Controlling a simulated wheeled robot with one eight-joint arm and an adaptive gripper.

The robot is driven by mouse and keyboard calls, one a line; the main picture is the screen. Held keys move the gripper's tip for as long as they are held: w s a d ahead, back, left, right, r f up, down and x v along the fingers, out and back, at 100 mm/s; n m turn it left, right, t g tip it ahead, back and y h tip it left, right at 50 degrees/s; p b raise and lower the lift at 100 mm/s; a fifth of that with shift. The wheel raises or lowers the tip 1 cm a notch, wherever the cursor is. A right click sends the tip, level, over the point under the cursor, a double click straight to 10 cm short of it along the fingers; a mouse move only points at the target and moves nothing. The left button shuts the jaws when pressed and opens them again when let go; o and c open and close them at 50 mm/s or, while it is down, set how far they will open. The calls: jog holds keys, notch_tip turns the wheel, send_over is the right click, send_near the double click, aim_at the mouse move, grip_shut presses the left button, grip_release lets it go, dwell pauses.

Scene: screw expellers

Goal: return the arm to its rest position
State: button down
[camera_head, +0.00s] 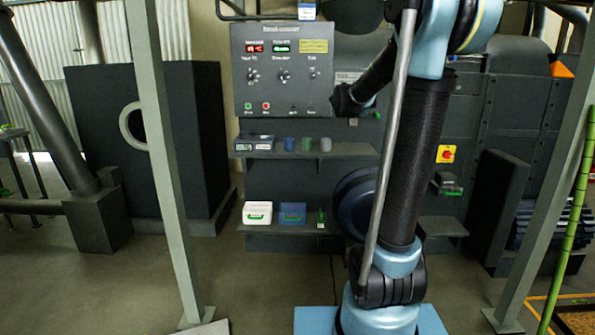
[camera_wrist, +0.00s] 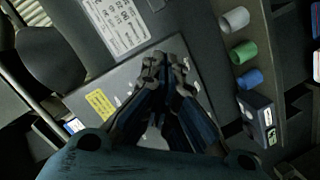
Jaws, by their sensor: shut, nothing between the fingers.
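My gripper (camera_wrist: 168,68) shows in the wrist view with its fingers together and nothing between them. It hangs in front of the grey control panel (camera_wrist: 105,100) and a white label plate (camera_wrist: 115,22). In the head view my arm stands upright at right of centre, bent over at the top. Its end reaches left to the lower right edge of the control panel (camera_head: 280,70). The fingertips cannot be made out clearly there, and I cannot tell if they touch the panel.
Below the panel, a shelf (camera_head: 350,150) holds small blue, green and grey cups (camera_head: 307,145) and a dark box (camera_head: 254,143). A lower shelf (camera_head: 285,227) holds a white box (camera_head: 257,213) and a blue box (camera_head: 292,213). Slanted posts (camera_head: 160,150) stand at left and right.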

jog(key=s+d+f+m+g+h, duration=0.1)
jog(key=s+d+f+m+g, duration=0.1)
jog(key=s+f, duration=0.35)
jog(key=s+d+f+m+g, duration=0.2)
jog(key=s+d, duration=0.1)
jog(key=s, duration=0.5)
jog(key=s+a+f+m+g+y, duration=0.1)
jog(key=s+f+g, duration=0.2)
jog(key=s+f, duration=0.5)
jog(key=s+a+f+m+g+y, duration=0.1)
jog(key=s+f, duration=0.7)
jog(key=s, duration=0.8)
jog(key=s+a+f+m+g+y, duration=0.1)
jog(key=s+f+g, duration=0.4)
jog(key=s, duration=0.8)
notch_tip(320, 180, down, 4)
jog(key=shift+a+r+m, duration=0.15)
jog(key=shift+a+m, duration=0.45)
jog(key=shift+a, duration=0.2)
jog(key=shift+w+f, duration=0.2)
jog(key=shift+w, duration=0.3)
